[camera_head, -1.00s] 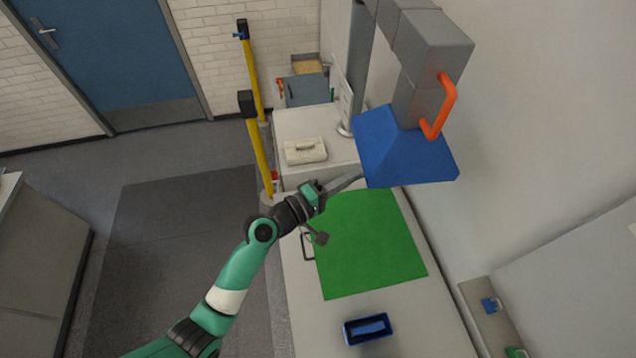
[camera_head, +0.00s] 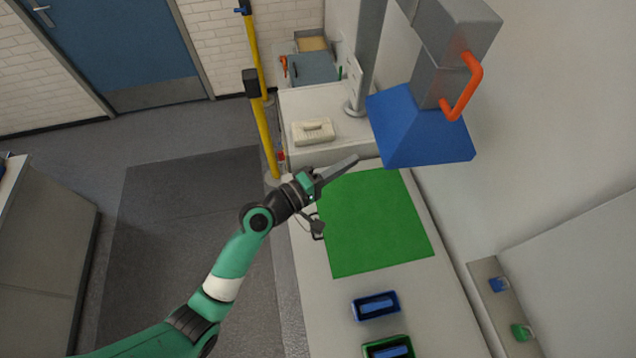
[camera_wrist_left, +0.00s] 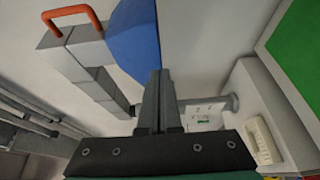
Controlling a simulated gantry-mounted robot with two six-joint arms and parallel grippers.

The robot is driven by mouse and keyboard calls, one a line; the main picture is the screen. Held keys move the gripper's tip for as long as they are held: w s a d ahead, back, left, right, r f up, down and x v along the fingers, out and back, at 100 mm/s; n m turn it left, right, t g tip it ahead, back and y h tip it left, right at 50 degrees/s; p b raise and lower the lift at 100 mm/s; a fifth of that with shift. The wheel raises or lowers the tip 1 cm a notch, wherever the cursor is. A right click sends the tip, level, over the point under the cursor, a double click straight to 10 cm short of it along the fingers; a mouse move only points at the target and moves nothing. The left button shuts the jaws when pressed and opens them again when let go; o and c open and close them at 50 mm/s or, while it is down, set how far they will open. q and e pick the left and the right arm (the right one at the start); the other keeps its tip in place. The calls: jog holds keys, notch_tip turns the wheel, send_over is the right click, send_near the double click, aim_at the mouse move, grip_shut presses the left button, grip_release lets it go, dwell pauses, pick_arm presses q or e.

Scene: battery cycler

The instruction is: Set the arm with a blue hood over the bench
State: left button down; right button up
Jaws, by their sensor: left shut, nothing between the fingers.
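The jointed grey arm (camera_head: 433,80) carries a blue hood (camera_head: 420,130) and an orange handle (camera_head: 467,88) at upper right in the head view. The hood shows above the far right part of the bench (camera_head: 315,290), near the wall. My left gripper (camera_head: 354,160) is shut and empty, pointing right, with its tips just left of the hood's lower edge and apart from it. In the left wrist view, the shut fingers (camera_wrist_left: 160,75) show in front of the blue hood (camera_wrist_left: 135,40), with the orange handle (camera_wrist_left: 72,15) at upper left. My right gripper is out of view.
A green mat (camera_head: 375,220) lies on the bench, with a blue tray (camera_head: 376,305) and a green tray (camera_head: 388,347) nearer. A beige device (camera_head: 312,131) and a monitor (camera_head: 354,85) stand behind. Yellow posts (camera_head: 263,130) rise left of the bench.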

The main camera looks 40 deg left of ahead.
pick_arm(q)
jog(key=s, duration=0.8)
jog(key=shift+s, duration=0.35)
jog(key=shift+r, duration=0.15)
jog(key=w+d+r+m+t+h+p, duration=0.1)
jog(key=d+r+m, duration=0.15)
jog(key=r, duration=0.85)
jog(key=w+d+r+m+t+h+p, duration=0.15)
jog(key=r+m, duration=0.25)
jog(key=r, duration=0.7)
jog(key=d+r+m+t+h, duration=0.2)
jog(key=r+m, duration=0.1)
jog(key=r, duration=0.9)
jog(key=s+a+r+m+t+y, duration=0.2)
jog(key=s+a+r+y, duration=0.1)
jog(key=r, duration=0.4)
jog(key=s+a+r+m+t+y, duration=0.2)
jog(key=s+r+y, duration=0.3)
jog(key=r, duration=0.3)
jog(key=shift+a+r+m+t+y+p, duration=0.3)
jog(key=shift+a+m+t+y+p, duration=0.1)
jog(key=shift+m+t, duration=0.45)
